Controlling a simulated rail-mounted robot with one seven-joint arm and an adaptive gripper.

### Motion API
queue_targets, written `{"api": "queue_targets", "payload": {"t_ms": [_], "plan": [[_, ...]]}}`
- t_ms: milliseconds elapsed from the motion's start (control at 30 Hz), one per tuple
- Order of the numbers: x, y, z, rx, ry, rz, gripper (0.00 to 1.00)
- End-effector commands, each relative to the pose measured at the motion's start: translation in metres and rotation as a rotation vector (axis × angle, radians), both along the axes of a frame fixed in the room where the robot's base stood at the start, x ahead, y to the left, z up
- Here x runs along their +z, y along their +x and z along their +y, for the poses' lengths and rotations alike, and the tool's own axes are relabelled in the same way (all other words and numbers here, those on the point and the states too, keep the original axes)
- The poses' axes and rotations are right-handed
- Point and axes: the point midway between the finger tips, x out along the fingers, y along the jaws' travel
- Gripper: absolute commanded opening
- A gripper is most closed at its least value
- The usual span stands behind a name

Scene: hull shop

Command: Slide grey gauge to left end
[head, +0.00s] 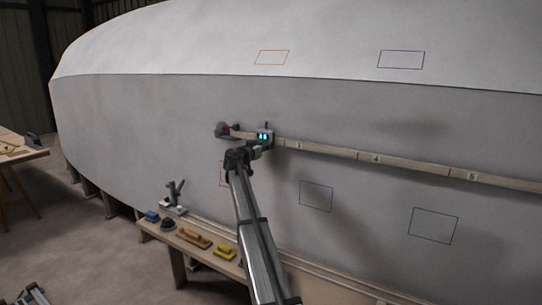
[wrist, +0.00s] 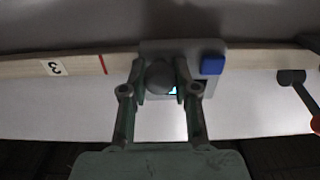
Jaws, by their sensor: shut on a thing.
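The grey gauge (head: 268,129) straddles a pale wooden batten (head: 330,152) on the hull, near the batten's left end in the head view. It has two cyan lights in the head view. The wrist view shows its grey plate (wrist: 190,45), a blue block and a dark round knob (wrist: 159,77). My gripper (head: 257,148) is shut on the knob; both fingers flank it in the wrist view (wrist: 160,82). A dark clamp (head: 222,130) sits at the batten's left end, with a short bare stretch between it and the gauge. It shows at the right in the wrist view (wrist: 292,77).
The batten runs right with red marks and numbers. Outlined rectangles mark the hull (head: 150,110) above and below it. A low bench (head: 190,240) below holds a dark stand, a blue block and wooden and yellow tools. Another table (head: 20,155) stands far left.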

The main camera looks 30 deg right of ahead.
Motion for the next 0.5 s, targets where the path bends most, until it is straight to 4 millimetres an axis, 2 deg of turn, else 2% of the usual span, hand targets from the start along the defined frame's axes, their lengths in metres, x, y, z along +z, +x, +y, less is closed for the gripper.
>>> {"api": "queue_targets", "payload": {"t_ms": [133,500], "plan": [[0.0004,0.0067,0.0024,0.002,-0.001,0.000,0.00],[0.0021,0.0088,0.0042,0.005,-0.002,-0.001,0.00]]}}
